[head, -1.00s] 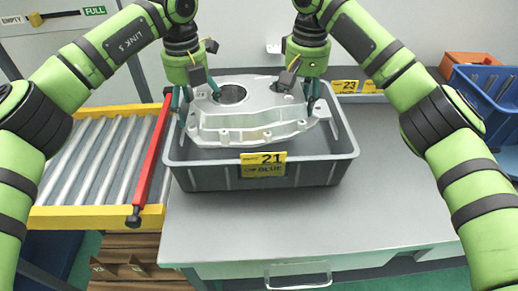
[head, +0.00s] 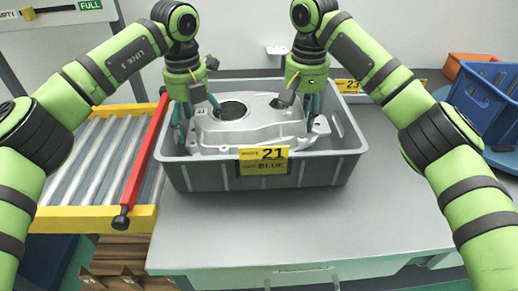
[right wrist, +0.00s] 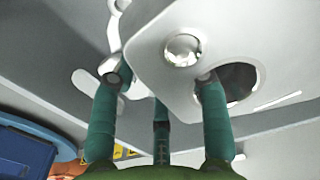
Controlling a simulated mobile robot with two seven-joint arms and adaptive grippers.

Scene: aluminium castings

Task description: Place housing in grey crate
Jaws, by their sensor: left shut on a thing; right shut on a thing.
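The housing (head: 245,127) is a silver-grey aluminium casting with a round dark bore. In the head view it sits down inside the walls of the grey crate (head: 215,178), which carries a yellow label reading 21 and BLUE. Whether it touches the crate floor is hidden. My left gripper (head: 192,122) is shut on the housing's left end. My right gripper (head: 308,110) is shut on its right end. The right wrist view shows the teal fingers of my right gripper (right wrist: 160,85) at the housing's edge (right wrist: 185,22), beside a hole.
A roller conveyor (head: 95,155) with a red bar (head: 144,160) stands left of the crate. A blue bin (head: 485,100) and an orange box (head: 475,62) stand at the right. The grey bench (head: 390,210) is clear in front and to the right of the crate.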

